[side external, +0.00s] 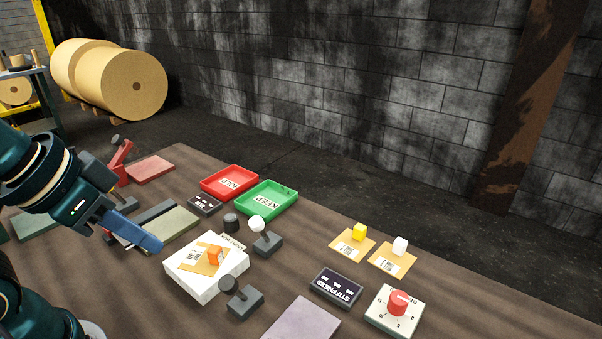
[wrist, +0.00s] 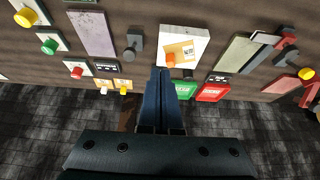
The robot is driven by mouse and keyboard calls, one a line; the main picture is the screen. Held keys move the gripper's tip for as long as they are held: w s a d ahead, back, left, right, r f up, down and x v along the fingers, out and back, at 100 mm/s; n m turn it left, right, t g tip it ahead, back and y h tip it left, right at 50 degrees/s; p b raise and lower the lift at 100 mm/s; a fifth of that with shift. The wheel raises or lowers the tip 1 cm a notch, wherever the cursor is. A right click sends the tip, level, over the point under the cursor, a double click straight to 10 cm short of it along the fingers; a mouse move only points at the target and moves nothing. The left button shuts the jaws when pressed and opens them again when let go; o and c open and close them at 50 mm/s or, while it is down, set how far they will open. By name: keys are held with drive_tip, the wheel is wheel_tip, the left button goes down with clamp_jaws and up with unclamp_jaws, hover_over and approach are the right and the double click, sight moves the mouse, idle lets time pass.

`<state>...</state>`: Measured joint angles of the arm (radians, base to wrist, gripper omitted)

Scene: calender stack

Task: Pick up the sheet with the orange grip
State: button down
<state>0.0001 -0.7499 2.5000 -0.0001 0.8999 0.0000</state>
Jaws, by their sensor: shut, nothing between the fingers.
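The sheet with the orange grip (side external: 204,262) is a tan square with a white label, lying on a white block (side external: 205,283). Its orange grip (side external: 214,255) stands up from it. In the wrist view the sheet (wrist: 184,51) lies on the white block beyond my fingertips, and the orange grip (wrist: 171,59) shows near its edge. My gripper (side external: 152,245) has blue fingers and is in the air to the left of the white block in the side view. In the wrist view my gripper (wrist: 160,71) is shut and empty, apart from the sheet.
Sheets with a yellow grip (side external: 353,243) and a white grip (side external: 393,261) lie to the right. A red tray (side external: 230,181) and a green tray (side external: 266,199) stand behind. A dark lever (side external: 240,298) and a white-knobbed lever (side external: 266,240) stand close to the block. A red dial (side external: 398,304) is at front right.

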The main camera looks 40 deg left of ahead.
drive_tip(key=c, duration=0.6)
unclamp_jaws()
